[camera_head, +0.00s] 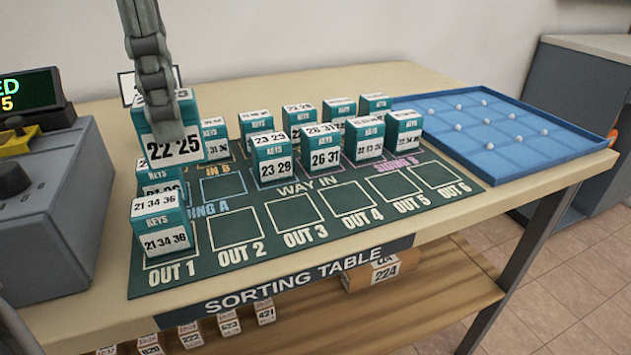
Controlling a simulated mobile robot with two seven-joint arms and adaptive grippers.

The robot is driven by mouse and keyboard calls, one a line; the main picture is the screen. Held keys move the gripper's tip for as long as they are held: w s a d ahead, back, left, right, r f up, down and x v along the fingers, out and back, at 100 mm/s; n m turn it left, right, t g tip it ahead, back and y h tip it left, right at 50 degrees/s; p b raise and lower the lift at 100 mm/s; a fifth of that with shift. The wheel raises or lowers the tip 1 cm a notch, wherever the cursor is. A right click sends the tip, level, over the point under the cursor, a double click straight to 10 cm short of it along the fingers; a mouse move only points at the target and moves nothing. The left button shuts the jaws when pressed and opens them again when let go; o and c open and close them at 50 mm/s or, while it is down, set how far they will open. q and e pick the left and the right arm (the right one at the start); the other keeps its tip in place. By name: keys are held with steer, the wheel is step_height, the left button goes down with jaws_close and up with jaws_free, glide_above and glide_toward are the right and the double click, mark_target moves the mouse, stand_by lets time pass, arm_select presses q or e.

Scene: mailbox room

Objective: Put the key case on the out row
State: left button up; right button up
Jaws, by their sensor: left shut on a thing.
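My left gripper (163,118) comes down from the top left and is shut on a teal key case (174,148) labelled 22 25. The held case is upright above the back left of the green sorting mat (237,260), and its fingers hide part of the case's top. Another key case (163,226), labelled 21 34 36, stands on OUT 1 at the mat's front left. The squares OUT 2 (236,229) to OUT 6 are empty. My right gripper is not in view.
Several teal key cases, among them 23 29 (273,160) and 26 31 (322,150), stand in rows behind. One case (161,178) stands just behind OUT 1. A grey machine (50,230) is at left, a blue tray (500,135) at right. A shelf lies below the table.

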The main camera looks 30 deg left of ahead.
arm_select(q)
steer(key=shift+w+d+f, duration=1)
steer(key=shift+w+f, duration=0.6)
steer(key=shift+f, duration=0.25)
steer(key=shift+w+d+f, duration=0.95)
steer(key=shift+w+f, duration=0.7)
steer(key=shift+f, duration=0.15)
steer(key=shift+w+d+f, duration=1)
steer(key=shift+w+f, duration=0.6)
steer(key=shift+f, duration=0.25)
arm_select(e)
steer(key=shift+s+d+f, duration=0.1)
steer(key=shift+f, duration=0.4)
arm_select(q)
steer(key=shift+f, duration=0.1)
steer(key=shift+f, duration=0.1)
steer(key=o, duration=1.2)
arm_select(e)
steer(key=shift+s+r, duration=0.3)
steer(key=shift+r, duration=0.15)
